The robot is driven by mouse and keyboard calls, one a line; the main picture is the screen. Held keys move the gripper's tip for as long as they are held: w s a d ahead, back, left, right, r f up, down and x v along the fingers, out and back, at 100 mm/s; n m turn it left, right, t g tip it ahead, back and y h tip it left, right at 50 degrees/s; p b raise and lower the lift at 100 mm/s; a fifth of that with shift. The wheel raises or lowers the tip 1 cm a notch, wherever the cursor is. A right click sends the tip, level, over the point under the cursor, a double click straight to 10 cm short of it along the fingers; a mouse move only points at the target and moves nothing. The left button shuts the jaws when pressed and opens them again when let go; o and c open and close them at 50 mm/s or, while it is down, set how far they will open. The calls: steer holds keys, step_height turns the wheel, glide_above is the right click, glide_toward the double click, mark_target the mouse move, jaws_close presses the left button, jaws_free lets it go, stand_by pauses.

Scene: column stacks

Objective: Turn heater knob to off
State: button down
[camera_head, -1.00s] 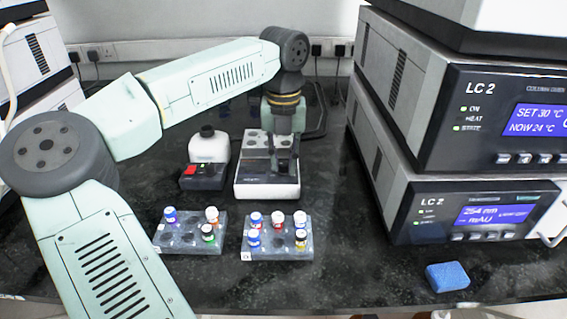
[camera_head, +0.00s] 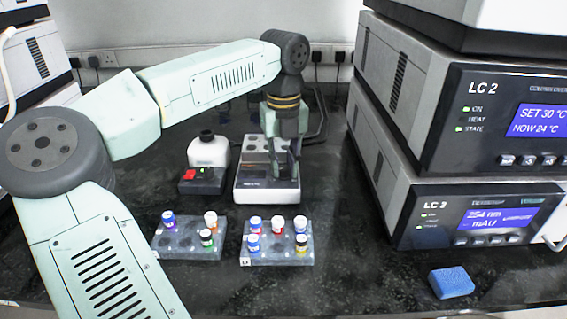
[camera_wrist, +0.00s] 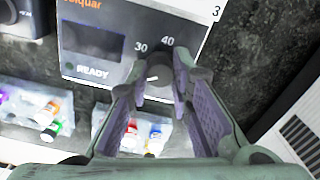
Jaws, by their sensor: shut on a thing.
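The heater (camera_head: 255,194) is a white block with several wells on top and a dark front panel, standing on the bench below my arm. In the wrist view its panel (camera_wrist: 92,42) faces the camera, with a dark display, the word READY and the marks 30 and 40. The dark round knob (camera_wrist: 156,73) has a light pointer line. My gripper (camera_wrist: 160,82) is shut on the knob, one finger on each side. The right finger hides part of the dial. In the head view my gripper (camera_head: 283,165) is at the heater's right front, and the knob is hard to make out.
A white bottle on a dark base with red and green buttons (camera_head: 203,172) stands left of the heater. Two vial racks (camera_head: 180,250) (camera_head: 285,262) sit in front. LC 2 units (camera_head: 470,215) stack at right, near a blue sponge (camera_head: 452,282).

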mark_target(284, 168)
steer(key=c, duration=1.4)
jaws_free()
steer(key=shift+c, duration=0.2)
step_height(284, 168, up, 12)
